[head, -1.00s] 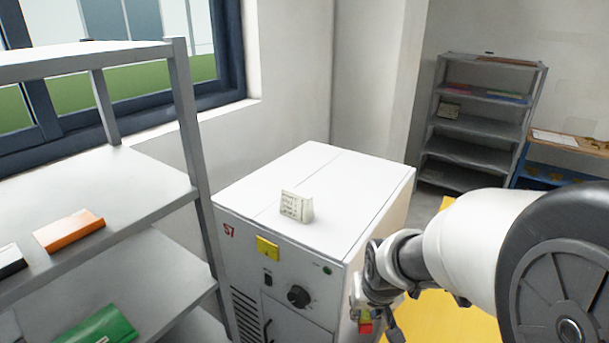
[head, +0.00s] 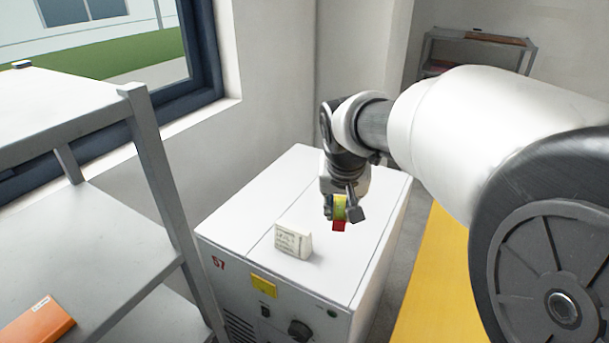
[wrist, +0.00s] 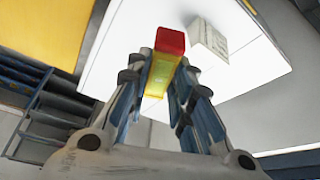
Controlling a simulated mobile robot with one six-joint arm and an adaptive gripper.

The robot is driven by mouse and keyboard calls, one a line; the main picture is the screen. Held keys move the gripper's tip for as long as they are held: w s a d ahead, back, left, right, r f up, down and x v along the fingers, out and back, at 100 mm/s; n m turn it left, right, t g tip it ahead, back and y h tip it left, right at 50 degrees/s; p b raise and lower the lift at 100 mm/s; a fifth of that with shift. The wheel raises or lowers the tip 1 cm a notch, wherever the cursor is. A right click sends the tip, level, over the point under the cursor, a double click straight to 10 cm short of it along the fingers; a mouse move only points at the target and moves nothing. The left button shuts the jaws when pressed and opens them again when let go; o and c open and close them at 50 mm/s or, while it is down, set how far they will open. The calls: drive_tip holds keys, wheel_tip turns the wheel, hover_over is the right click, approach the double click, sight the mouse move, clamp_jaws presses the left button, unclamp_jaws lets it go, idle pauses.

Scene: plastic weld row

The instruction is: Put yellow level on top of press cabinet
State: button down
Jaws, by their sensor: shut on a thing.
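The yellow level (head: 340,211) has a red end and is held in my gripper (head: 342,208). The wrist view also shows the level (wrist: 161,72) between the two fingers of my gripper (wrist: 158,88), its red end pointing away from the palm. My gripper is shut on it, above the white top of the press cabinet (head: 370,190). I cannot tell whether the level touches the top. The cabinet top also shows in the wrist view (wrist: 112,62).
A small white printed block (head: 293,240) stands on the cabinet top, close to the level; it also shows in the wrist view (wrist: 208,40). A grey shelf (head: 110,200) with an orange box (head: 35,325) is at left. The back of the top is clear.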

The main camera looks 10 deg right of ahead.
wheel_tip(320, 180, down, 19)
drive_tip(key=b, duration=0.3)
drive_tip(key=shift+s+r, duration=0.1)
drive_tip(key=shift+r, duration=0.05)
drive_tip(key=shift+f+b, duration=0.25)
drive_tip(key=shift+b, duration=0.15)
drive_tip(key=c, duration=1.4)
unclamp_jaws()
drive_tip(key=shift+r, duration=0.1)
drive_tip(key=shift+r, duration=0.1)
